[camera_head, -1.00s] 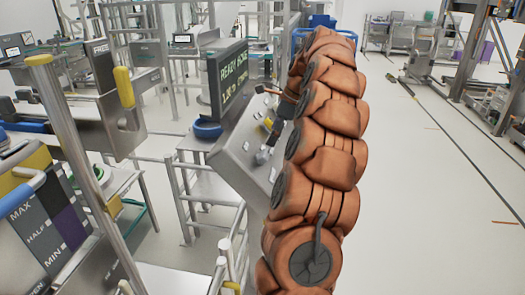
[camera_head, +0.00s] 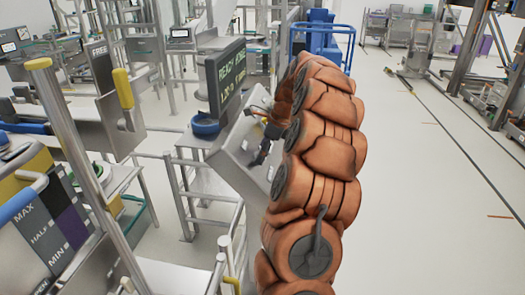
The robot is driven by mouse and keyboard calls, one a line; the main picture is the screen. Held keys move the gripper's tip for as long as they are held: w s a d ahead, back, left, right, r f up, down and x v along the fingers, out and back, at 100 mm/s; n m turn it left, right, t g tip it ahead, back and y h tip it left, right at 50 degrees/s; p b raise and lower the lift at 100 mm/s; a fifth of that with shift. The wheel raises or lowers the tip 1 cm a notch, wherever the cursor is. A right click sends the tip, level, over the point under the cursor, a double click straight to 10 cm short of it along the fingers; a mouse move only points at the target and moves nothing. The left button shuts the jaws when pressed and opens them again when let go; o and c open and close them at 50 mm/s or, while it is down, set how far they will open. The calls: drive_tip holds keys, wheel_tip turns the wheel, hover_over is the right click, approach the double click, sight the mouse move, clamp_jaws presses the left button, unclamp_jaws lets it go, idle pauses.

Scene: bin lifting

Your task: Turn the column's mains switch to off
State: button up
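The column's control panel (camera_head: 230,158) is a sloped grey box left of my orange arm in the head view. Above it stands a dark screen (camera_head: 226,78) with green and yellow text starting with "READY". My gripper (camera_head: 262,156) shows as a small dark shape in front of the panel's right part, at the end of my arm. It is too small to tell if its fingers are apart or touching a control. I cannot make out the mains switch; my gripper and arm cover much of the panel's face.
Metal rails (camera_head: 183,190) stand left of and below the panel. A steel post with a yellow cap (camera_head: 40,63) rises at the left. A blue railed frame (camera_head: 322,40) stands behind my arm. The floor (camera_head: 430,200) at the right is clear.

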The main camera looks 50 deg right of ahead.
drive_tip(key=c, duration=1.1)
drive_tip(key=shift+c, duration=0.2)
